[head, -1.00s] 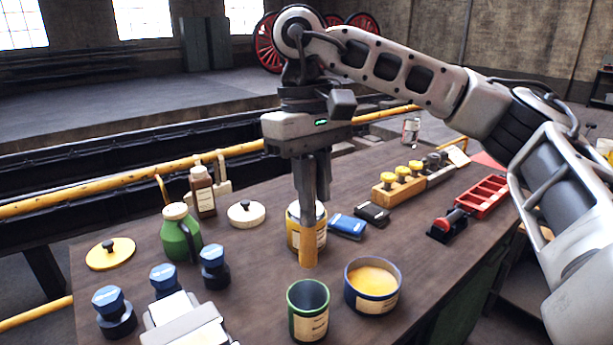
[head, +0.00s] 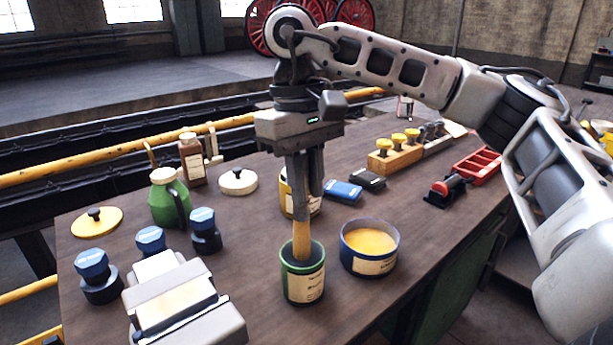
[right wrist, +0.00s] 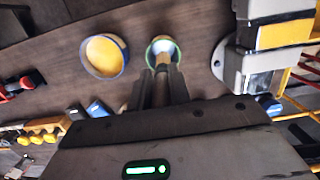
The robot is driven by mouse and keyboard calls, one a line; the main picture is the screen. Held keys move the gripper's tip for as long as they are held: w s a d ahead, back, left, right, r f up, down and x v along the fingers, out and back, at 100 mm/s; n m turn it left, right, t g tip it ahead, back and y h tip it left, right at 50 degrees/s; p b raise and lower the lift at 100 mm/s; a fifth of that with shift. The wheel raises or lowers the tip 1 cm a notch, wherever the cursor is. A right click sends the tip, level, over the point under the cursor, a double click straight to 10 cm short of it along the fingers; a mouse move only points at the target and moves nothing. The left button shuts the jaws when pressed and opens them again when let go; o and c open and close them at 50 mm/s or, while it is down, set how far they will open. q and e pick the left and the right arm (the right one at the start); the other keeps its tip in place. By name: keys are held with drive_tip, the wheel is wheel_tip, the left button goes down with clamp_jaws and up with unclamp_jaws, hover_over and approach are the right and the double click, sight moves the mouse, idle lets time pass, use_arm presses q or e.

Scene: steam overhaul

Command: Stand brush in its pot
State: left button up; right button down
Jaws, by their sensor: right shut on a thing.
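My right gripper (head: 307,203) points down over the bench and is shut on the brush (head: 301,238), whose wooden part shows below the fingers. The brush is close to upright, and its lower end is inside the mouth of the green pot (head: 304,287). The pot has a cream label and stands on the bench. In the right wrist view the brush (right wrist: 162,60) shows between the fingertips (right wrist: 161,72), over the opening of the green-rimmed pot (right wrist: 152,46). I cannot tell whether the brush touches the pot's bottom. My left gripper is not in view.
A blue tin of yellow stuff (head: 370,262) stands close right of the pot. A yellow tin (head: 285,195) is behind my gripper. A grey vise (head: 190,312) is front left. A green can (head: 165,205) and blue-capped bottles (head: 203,228) stand left. Bare bench lies between.

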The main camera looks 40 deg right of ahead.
drive_tip(key=shift+f+b, duration=1.4)
drive_tip(key=shift+f, duration=0.75)
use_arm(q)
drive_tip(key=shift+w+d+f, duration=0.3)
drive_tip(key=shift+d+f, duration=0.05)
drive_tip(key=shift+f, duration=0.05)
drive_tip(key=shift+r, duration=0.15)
use_arm(e)
drive_tip(key=c, duration=1.2)
unclamp_jaws()
drive_tip(key=shift+f, duration=0.1)
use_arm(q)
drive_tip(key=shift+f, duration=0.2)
